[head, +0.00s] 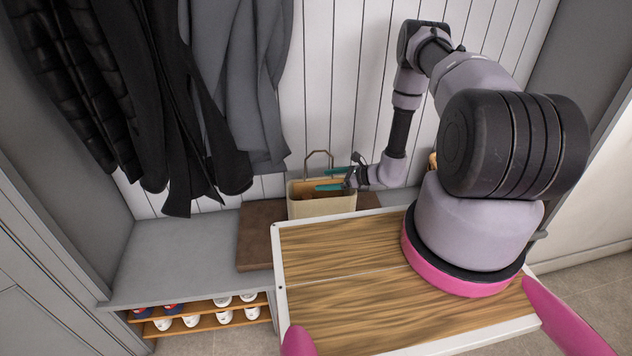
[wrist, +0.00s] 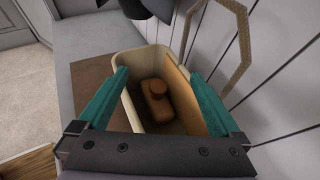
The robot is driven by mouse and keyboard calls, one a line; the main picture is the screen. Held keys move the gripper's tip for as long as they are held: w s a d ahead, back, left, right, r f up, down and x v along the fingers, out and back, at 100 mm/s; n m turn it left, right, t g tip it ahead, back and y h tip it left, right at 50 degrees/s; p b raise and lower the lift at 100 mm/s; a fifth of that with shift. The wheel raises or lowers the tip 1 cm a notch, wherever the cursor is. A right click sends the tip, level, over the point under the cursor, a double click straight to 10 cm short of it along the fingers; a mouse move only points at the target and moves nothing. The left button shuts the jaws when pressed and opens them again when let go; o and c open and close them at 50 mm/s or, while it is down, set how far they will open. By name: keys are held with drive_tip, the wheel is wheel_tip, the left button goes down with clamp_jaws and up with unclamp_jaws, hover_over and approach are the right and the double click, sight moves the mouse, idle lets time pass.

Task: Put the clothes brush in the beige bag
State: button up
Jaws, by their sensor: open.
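The beige bag (head: 322,208) stands upright and open-topped on the bench, its loop handle raised at the back. In the wrist view I look down into the bag (wrist: 140,62). A brown clothes brush (wrist: 158,98) with a rounded knob lies inside, low in the bag, apart from my fingers. My gripper (head: 322,179) is at the bag's mouth. Its two teal fingers are spread wide and empty in the wrist view (wrist: 158,74), one on each side of the opening. Whether the fingers touch the rim I cannot tell.
A brown mat (head: 262,228) lies under the bag on the grey bench (head: 175,255). Dark and grey coats (head: 235,75) hang at the left above it. Shoes (head: 190,320) fill the shelves below. A wood-topped surface (head: 335,290) is in front. The bench's left part is clear.

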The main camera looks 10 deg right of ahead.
drive_tip(key=v, duration=0.6)
drive_tip(key=s+a+r+n+g, duration=0.15)
drive_tip(key=r+n, duration=0.25)
drive_tip(key=r, duration=0.8)
drive_tip(key=a+r+n+g+h, duration=0.1)
drive_tip(key=a+r+n+g, duration=0.15)
drive_tip(key=r, duration=0.85)
drive_tip(key=s+a+r+n+g, duration=0.15)
drive_tip(key=r+n, duration=0.35)
drive_tip(key=r, duration=0.7)
drive_tip(key=s+d+r+n+t+h, duration=0.2)
drive_tip(key=s+r+n+h, duration=0.2)
drive_tip(key=s+r, duration=0.7)
drive_tip(key=s+d+r+n+t+h, duration=0.3)
drive_tip(key=s+r+n+h, duration=0.1)
drive_tip(key=s+r, duration=0.8)
drive_tip(key=shift+d+h, duration=0.2)
drive_tip(key=shift+h, duration=0.1)
